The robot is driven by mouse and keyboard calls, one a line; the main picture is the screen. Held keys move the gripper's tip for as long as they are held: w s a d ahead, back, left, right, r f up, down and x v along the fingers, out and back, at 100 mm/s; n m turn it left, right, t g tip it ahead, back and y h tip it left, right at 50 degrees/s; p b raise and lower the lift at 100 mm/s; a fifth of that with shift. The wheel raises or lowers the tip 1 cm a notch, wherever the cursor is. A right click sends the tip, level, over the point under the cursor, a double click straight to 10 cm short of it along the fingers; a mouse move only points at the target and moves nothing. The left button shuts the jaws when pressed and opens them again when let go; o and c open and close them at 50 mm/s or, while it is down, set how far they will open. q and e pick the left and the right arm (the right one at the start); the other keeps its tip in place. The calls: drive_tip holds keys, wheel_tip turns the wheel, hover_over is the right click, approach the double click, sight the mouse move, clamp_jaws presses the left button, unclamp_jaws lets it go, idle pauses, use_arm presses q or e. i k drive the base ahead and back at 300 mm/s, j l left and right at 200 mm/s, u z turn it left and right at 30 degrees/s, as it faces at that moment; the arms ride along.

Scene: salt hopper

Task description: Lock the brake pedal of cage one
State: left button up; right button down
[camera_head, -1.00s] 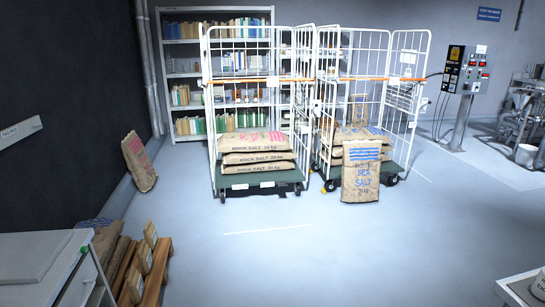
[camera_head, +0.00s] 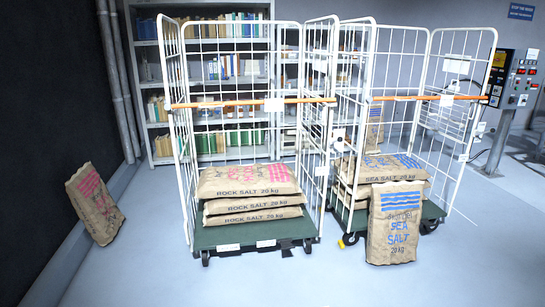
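Two white wire roll cages with green decks stand side by side. The left cage (camera_head: 253,230) carries a stack of rock salt sacks (camera_head: 250,195). The right cage (camera_head: 432,212) carries sea salt sacks (camera_head: 385,170). I cannot read which one is cage one. A small yellow part (camera_head: 349,239), possibly a pedal, shows low at the right cage's front left corner. Small dark parts (camera_head: 287,251) sit under the left cage's front edge; whether they include a pedal is unclear. Neither of my grippers is in view.
A sea salt sack (camera_head: 394,225) stands upright on the floor before the right cage. Another sack (camera_head: 95,204) leans by the dark wall at left. Shelves (camera_head: 144,90) stand behind. A control post (camera_head: 500,100) is at right. The front floor is clear.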

sight(285, 244)
drive_tip(key=i+u, duration=0.15)
drive_tip(key=i, duration=0.3)
drive_tip(key=i+l+u, duration=0.15)
drive_tip(key=i, duration=0.3)
drive_tip(key=i+l+u, duration=0.15)
drive_tip(key=i, duration=0.3)
drive_tip(key=i+l+u, duration=0.15)
drive_tip(key=i, duration=0.25)
drive_tip(key=i+l+u, duration=0.15)
drive_tip(key=i+l, duration=0.15)
drive_tip(key=i, duration=0.1)
